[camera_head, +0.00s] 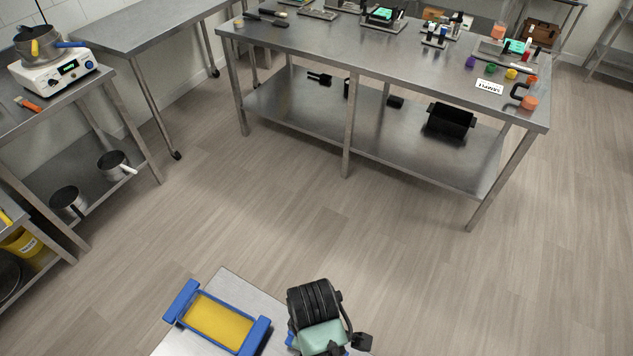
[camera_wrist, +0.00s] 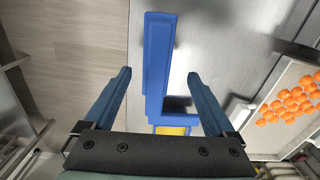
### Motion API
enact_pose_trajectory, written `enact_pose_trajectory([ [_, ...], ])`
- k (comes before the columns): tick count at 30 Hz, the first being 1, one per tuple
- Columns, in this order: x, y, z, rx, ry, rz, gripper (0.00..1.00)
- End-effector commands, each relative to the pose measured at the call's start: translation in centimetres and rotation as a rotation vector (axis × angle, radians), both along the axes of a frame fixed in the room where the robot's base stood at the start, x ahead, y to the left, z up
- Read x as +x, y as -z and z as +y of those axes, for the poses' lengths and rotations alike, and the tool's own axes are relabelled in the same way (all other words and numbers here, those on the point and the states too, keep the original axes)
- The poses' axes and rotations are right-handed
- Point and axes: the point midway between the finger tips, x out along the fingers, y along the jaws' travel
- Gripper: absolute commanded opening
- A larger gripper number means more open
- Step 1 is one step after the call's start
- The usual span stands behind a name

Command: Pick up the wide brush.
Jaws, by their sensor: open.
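I cannot identify the wide brush with certainty. A small flat tool with an orange handle (camera_head: 28,104) lies on the left bench and may be a brush. Dark long-handled tools (camera_head: 268,18) lie at the far bench's left end, too small to tell. My gripper (camera_wrist: 158,75) is open and empty in the wrist view, its two fingers apart with a blue bar of a frame (camera_wrist: 156,50) seen between them. That blue frame with a yellow middle (camera_head: 217,318) lies on a metal surface at the bottom of the head view, left of my arm. My fingertips are mostly hidden there.
Orange pieces (camera_wrist: 295,100) lie in a tray at the wrist view's right. The far steel bench (camera_head: 350,45) has bottles, small cups and a sample sign (camera_head: 489,87). A hotplate (camera_head: 55,72) stands on the left bench. The floor (camera_head: 270,200) between is clear.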

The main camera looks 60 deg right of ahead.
Motion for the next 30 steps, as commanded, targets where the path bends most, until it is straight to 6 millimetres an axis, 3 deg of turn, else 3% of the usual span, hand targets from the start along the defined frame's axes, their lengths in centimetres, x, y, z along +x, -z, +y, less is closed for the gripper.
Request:
enact_pose_trajectory([
  [10,-0.4,4.1,-0.5,0.003,0.002,0.002,0.90],
  [20,-0.3,4.7,-0.5,0.000,0.001,0.000,0.88],
  [30,-0.3,4.7,-0.5,0.000,0.001,0.000,0.27],
])
